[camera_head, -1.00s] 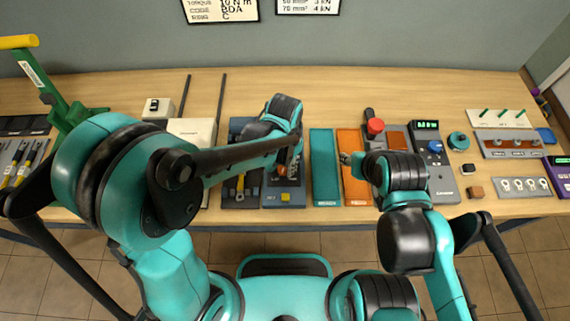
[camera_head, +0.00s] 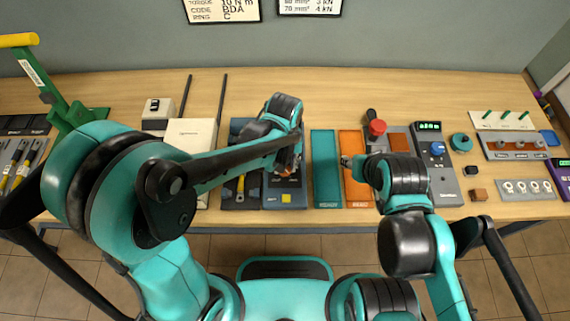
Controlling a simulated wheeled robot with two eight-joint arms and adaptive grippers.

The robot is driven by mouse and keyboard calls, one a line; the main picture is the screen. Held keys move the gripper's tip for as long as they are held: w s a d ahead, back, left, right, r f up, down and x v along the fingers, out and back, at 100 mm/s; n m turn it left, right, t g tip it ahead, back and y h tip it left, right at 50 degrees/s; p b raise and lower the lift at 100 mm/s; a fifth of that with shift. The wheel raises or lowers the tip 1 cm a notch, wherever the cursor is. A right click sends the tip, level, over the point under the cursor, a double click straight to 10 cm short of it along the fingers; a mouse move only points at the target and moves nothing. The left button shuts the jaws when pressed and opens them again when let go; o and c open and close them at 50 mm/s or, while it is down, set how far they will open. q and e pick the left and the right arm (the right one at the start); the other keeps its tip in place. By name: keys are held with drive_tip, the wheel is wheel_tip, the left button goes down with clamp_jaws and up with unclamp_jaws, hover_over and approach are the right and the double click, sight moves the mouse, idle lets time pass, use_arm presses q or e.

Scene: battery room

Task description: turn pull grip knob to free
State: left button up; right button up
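A device with a red round knob (camera_head: 377,127) and a black lever stands behind the orange tray; I cannot tell whether this is the pull grip. Another grey unit (camera_head: 445,185) has a blue knob (camera_head: 437,148) and a green display. My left gripper (camera_head: 287,168) points down over a blue-grey fixture (camera_head: 286,199) with a yellow square; the arm hides most of what is under it, and its fingers are unclear. My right gripper (camera_head: 347,161) is at the orange tray (camera_head: 356,188), pointing left; its fingers are too small to read.
A teal tray (camera_head: 325,170) lies between the two grippers. A green press with a yellow handle (camera_head: 18,40) stands at the far left. A white box (camera_head: 190,133) is left of the fixture. Racks with rings and pegs (camera_head: 515,144) are at the right.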

use_arm(q)
drive_tip(key=shift+n, duration=0.9)
drive_tip(key=o, duration=1.2)
drive_tip(key=shift+c, duration=0.2)
wheel_tip(320, 180, up, 12)
